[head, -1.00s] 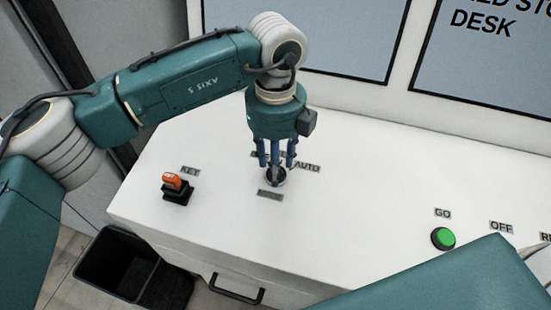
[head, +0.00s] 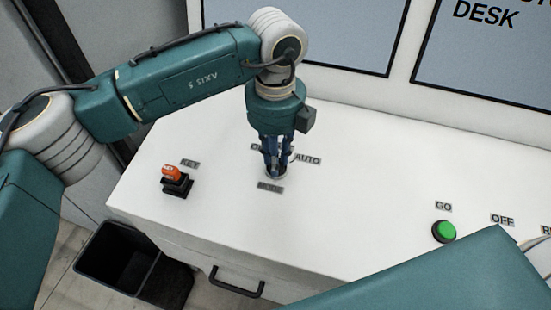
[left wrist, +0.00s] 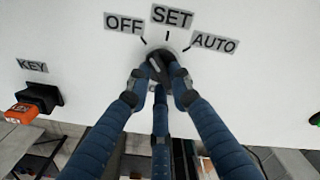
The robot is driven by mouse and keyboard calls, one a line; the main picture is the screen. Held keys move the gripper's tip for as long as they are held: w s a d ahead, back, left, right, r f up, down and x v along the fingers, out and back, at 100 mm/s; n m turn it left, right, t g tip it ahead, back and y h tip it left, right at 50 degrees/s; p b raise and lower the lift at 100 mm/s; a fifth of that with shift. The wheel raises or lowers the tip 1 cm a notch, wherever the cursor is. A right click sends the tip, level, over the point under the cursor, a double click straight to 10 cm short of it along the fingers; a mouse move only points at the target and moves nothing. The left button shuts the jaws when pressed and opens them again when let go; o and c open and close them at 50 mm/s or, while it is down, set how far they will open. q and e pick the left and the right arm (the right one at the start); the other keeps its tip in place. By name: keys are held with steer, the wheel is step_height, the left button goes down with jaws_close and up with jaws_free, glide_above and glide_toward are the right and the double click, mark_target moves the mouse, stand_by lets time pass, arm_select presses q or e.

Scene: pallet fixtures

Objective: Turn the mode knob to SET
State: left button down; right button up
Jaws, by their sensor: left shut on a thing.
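The mode knob (left wrist: 158,62) is a dark round knob on the white desk top. In the left wrist view the labels OFF (left wrist: 124,22), SET (left wrist: 172,16) and AUTO (left wrist: 214,42) fan out above it, each with a short tick line. My left gripper (head: 276,170) points down at the knob. It also shows in the left wrist view (left wrist: 160,82), its blue fingers shut around the knob. The fingers hide much of the knob, so I cannot tell surely which mark it points to. My right gripper is out of view.
An orange key switch (head: 172,174) on a black base stands left of the knob. A green GO button (head: 444,231) is to the right. A black bin (head: 112,262) stands on the floor at the desk's left front. My right arm crosses the lower right.

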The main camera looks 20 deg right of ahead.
arm_select(q)
steer(key=m+b, duration=0.2)
steer(key=b, duration=0.1)
steer(key=m+b, duration=0.2)
steer(key=b, duration=0.1)
steer(key=shift+w+f, duration=0.15)
steer(key=shift+f, duration=0.05)
steer(key=m+b, duration=0.1)
steer(key=m, duration=0.1)
steer(key=shift+a+r+m+b, duration=0.1)
steer(key=shift+r+m+b, duration=0.05)
steer(key=shift+m+b, duration=0.2)
steer(key=shift+w+r+m+b, duration=0.1)
steer(key=shift+m+b, duration=0.35)
steer(key=shift+m, duration=0.3)
steer(key=c, duration=1.5)
jaws_free()
steer(key=shift+c, duration=0.2)
step_height(320, 180, up, 12)
